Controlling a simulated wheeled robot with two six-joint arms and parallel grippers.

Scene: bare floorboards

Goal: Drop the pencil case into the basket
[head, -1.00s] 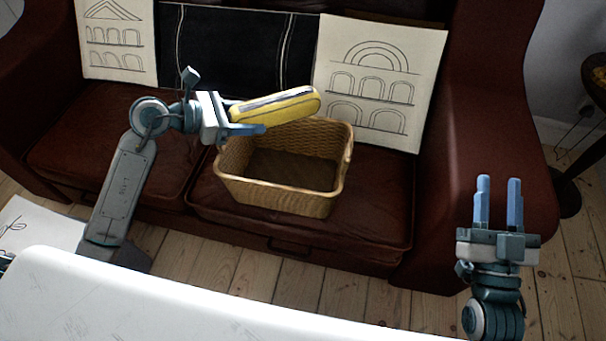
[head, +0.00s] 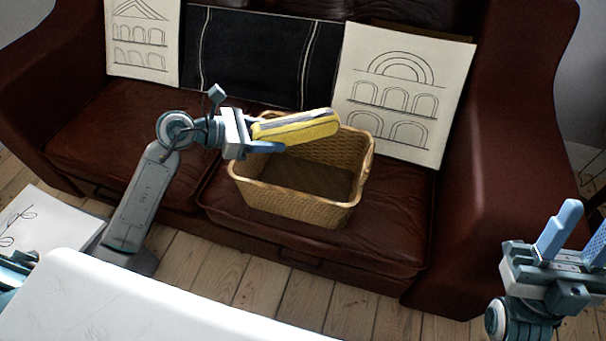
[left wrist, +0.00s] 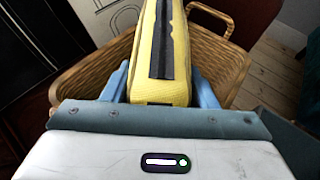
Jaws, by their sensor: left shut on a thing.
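The yellow pencil case (head: 298,128) with a dark zip strip is held by my left gripper (head: 262,138), which is shut on one end of it. The case sticks out to the right, above the back part of the wicker basket (head: 290,203). In the left wrist view the case (left wrist: 163,50) lies between the two blue fingers (left wrist: 160,88), with the basket's rim (left wrist: 222,62) around and below it. The basket stands on the sofa seat, and its visible inside looks empty. My right gripper (head: 568,238) is open and empty at the right edge, away from the basket.
The dark red leather sofa (head: 120,130) holds the basket on its right cushion. A black cushion (head: 250,60) and cushions with arch drawings (head: 400,95) lean on the backrest. A white surface (head: 120,305) fills the lower left. Floorboards (head: 250,270) show in front of the sofa.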

